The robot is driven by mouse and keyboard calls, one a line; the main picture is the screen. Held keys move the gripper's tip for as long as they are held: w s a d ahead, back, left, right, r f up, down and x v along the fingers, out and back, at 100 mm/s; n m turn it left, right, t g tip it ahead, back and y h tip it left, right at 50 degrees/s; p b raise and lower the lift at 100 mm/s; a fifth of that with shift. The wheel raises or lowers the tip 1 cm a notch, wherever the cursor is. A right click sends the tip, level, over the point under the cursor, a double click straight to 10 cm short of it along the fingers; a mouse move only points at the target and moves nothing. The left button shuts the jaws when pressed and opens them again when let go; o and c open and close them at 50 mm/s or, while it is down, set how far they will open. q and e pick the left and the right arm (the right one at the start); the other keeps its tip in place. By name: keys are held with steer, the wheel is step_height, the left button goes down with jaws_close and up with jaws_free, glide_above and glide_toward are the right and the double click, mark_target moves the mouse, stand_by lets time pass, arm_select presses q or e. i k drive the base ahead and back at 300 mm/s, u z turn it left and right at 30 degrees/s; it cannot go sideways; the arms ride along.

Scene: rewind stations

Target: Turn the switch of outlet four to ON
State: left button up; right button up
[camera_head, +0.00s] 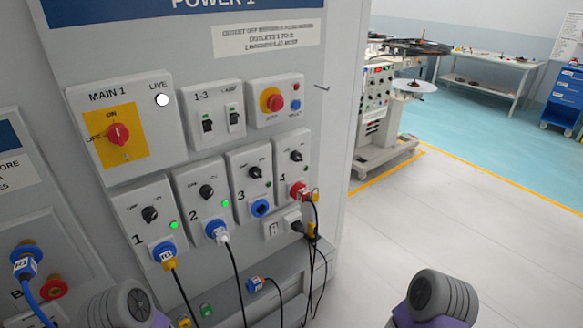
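Outlet four (283,170) is the rightmost box of the lower row on the grey power panel, marked 4. Its black rotary switch (296,156) sits near the top; the labels around it are too small to read, and I cannot tell its exact position. No lit lamp shows on this box. A red plug (299,190) with a black cable is in its socket. Neither of my grippers is in view; only grey ribbed parts of my arms show at the bottom edge. Nothing of mine touches the switch.
Outlets 1 (148,222) and 2 (206,197) have blue plugs and lit green lamps. Outlet 3 (248,176) has an empty blue socket. Above are the MAIN 1 switch (118,134) and a red stop button (272,101). Cables hang below. Floor right of the panel is clear.

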mark_target(296, 155)
steer(key=z, duration=1.4)
steer(key=i, duration=0.45)
steer(key=u, duration=0.6)
